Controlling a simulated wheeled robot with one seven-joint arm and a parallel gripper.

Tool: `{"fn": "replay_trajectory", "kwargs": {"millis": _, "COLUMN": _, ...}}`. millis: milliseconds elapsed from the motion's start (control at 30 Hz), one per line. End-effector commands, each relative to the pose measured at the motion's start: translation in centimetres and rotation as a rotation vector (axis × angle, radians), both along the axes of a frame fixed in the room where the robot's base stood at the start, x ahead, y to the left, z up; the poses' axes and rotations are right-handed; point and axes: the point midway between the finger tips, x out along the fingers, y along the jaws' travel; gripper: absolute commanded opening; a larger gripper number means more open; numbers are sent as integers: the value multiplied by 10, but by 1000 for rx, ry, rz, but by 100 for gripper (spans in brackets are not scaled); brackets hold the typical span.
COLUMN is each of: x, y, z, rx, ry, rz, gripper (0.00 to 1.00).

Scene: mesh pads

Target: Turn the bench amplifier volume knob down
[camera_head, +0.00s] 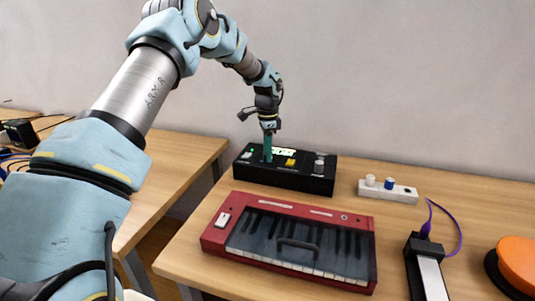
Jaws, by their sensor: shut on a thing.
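The bench amplifier is a black box (285,181) on the table behind the red keyboard. Its top has a lit display (283,151), a yellow button (291,162) and a grey knob (319,161) at the right. My gripper (268,157) points down onto the left half of the box's top, beside the display. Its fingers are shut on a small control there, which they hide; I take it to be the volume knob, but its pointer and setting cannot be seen.
A red keyboard (216,239) lies right in front of the amplifier. To the right are a white strip with two knobs (388,191), a black device with a purple cable (425,265) and an orange round object (517,262). A gap separates this table from the left one.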

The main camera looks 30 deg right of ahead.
Motion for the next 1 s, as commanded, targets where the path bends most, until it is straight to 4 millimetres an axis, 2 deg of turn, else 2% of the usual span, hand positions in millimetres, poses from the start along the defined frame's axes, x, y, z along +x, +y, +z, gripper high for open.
{"fn": "replay_trajectory", "kwargs": {"millis": 1000, "x": 0, "y": -1, "z": 0, "rx": -2, "ry": -2, "rz": 964, "gripper": 0}}
